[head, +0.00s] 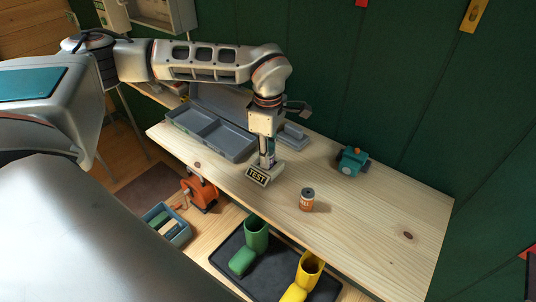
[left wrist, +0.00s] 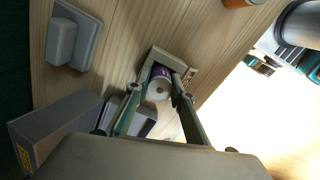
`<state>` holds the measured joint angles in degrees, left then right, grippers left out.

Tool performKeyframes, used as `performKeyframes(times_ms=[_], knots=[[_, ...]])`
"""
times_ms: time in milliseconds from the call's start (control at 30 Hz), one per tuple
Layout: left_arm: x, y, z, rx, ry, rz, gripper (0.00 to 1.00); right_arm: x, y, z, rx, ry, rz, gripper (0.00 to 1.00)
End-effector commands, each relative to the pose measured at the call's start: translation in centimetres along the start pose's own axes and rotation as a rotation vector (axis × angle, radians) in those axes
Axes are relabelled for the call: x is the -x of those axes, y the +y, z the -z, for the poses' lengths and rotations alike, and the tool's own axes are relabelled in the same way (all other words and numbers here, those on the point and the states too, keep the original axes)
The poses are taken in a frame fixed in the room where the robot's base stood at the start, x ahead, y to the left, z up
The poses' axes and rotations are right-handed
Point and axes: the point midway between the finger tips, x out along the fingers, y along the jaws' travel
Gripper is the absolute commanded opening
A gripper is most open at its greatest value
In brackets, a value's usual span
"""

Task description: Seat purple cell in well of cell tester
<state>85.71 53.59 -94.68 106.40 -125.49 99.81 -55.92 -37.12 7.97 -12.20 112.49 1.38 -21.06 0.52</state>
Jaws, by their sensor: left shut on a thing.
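The cell tester (head: 258,176) is a small light block with a TEST label, near the front edge of the wooden bench. It also shows in the left wrist view (left wrist: 191,75). My left gripper (head: 267,160) points down at the tester, and its fingers (left wrist: 156,92) are shut on the purple cell (left wrist: 160,72). The cell shows a pale round end and a purple side, and lies over or in the tester's well. The fingers hide much of the well, so I cannot tell how deep the cell sits. My right gripper is not in view.
A grey compartment box (head: 238,155) lies left, a grey block (head: 292,136) behind, and a teal device (head: 352,161) at the back right. The bench's right part is clear.

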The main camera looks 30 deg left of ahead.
Motion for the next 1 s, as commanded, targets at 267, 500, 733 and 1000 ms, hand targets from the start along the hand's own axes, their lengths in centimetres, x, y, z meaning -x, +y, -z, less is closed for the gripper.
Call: performKeyframes(times_ms=[267,500,733,1000], knots=[[-0.2,0.1,0.0,0.0,-0.001,-0.002,0.0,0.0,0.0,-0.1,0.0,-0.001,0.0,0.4],[-0.9,0.1,0.0,0.0,-0.001,-0.002,0.0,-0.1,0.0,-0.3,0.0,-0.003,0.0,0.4],[-1.8,-0.1,0.0,-0.001,0.001,0.002,0.0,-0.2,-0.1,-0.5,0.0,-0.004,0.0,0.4],[-2.0,-0.3,0.0,-0.003,0.003,0.007,0.4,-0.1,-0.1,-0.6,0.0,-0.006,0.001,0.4]])
